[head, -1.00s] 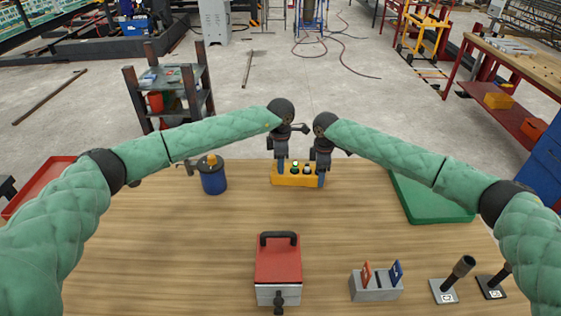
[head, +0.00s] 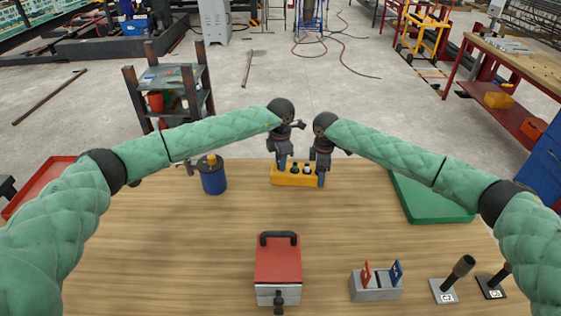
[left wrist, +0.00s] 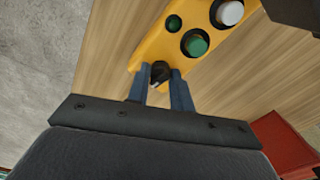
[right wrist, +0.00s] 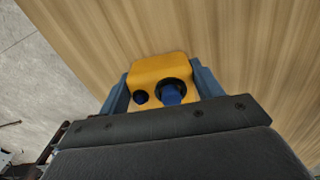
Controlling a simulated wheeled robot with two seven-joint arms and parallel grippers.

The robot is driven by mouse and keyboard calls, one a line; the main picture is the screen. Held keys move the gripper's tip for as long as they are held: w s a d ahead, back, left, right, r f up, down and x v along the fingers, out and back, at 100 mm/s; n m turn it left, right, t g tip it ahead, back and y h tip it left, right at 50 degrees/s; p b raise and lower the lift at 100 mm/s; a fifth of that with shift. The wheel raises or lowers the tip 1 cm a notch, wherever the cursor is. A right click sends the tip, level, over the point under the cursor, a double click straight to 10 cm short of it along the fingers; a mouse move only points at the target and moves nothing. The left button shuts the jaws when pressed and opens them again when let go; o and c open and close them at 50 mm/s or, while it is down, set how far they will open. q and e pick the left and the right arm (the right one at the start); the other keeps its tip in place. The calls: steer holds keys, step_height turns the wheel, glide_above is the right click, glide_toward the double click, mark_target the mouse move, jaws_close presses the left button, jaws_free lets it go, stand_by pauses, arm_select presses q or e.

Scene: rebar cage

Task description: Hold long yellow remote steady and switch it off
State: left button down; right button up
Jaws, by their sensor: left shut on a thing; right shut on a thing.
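The long yellow remote (head: 297,180) lies at the far edge of the wooden table, with green and white buttons on its top. My left gripper (head: 282,167) points down at its left end. In the left wrist view its blue fingers are shut on a small black knob (left wrist: 159,71) on the remote, beside a green button (left wrist: 195,42). My right gripper (head: 321,180) is shut across the remote's right end. In the right wrist view its fingers flank the yellow end (right wrist: 158,70), which carries a blue button (right wrist: 172,93) and a small dark one (right wrist: 141,97).
A blue canister (head: 213,180) stands left of the remote, and a green board (head: 435,205) lies to the right. A red-lidded box (head: 278,262), a grey holder (head: 376,287) and black-handled pieces (head: 444,290) stand near the front. The table middle is clear.

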arm_select(q)
steer(key=n, duration=0.4)
steer(key=shift+n, duration=2.3)
steer(key=c, duration=1.2)
jaws_free()
steer(key=shift+r, duration=0.15)
step_height(320, 180, up, 12)
arm_select(e)
steer(key=o, duration=1.3)
